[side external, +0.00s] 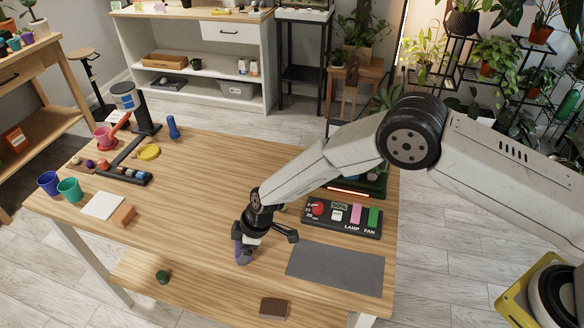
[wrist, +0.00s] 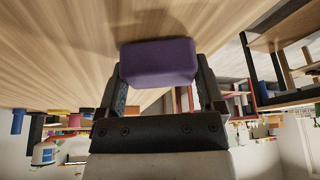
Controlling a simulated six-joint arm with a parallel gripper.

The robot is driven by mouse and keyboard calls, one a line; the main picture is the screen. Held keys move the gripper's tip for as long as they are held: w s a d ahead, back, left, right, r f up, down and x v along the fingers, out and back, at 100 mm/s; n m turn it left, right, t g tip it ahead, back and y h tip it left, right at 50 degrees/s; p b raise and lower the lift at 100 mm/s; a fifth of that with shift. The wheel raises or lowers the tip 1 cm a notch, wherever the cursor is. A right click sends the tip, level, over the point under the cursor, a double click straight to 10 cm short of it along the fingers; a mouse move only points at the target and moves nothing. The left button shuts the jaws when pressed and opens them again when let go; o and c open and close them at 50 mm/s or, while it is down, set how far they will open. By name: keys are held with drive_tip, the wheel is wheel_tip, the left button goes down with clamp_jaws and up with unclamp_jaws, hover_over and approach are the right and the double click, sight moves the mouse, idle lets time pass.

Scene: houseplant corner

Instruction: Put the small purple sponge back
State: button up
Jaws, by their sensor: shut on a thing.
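The small purple sponge (wrist: 158,62) is between the two fingers of my gripper (side external: 247,243), which is shut on it. In the wrist view it is a rounded purple block, with a finger at each side. In the side view the sponge (side external: 239,252) shows only partly beside the dark fingers, low over the front middle of the wooden table (side external: 190,190). I cannot tell whether it touches the table top.
A dark grey mat (side external: 335,269) and a control panel (side external: 342,217) lie right of my gripper. An orange-brown block (side external: 123,215), a white square (side external: 103,205) and blue and teal cups (side external: 69,190) stand at the left. The table's middle is clear.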

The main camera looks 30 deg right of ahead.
drive_tip(key=shift+f, duration=0.15)
drive_tip(key=o, duration=1)
drive_tip(key=shift+o, duration=0.2)
drive_tip(key=shift+r, duration=0.2)
drive_tip(key=v, duration=1.2)
drive_tip(key=shift+d, duration=0.15)
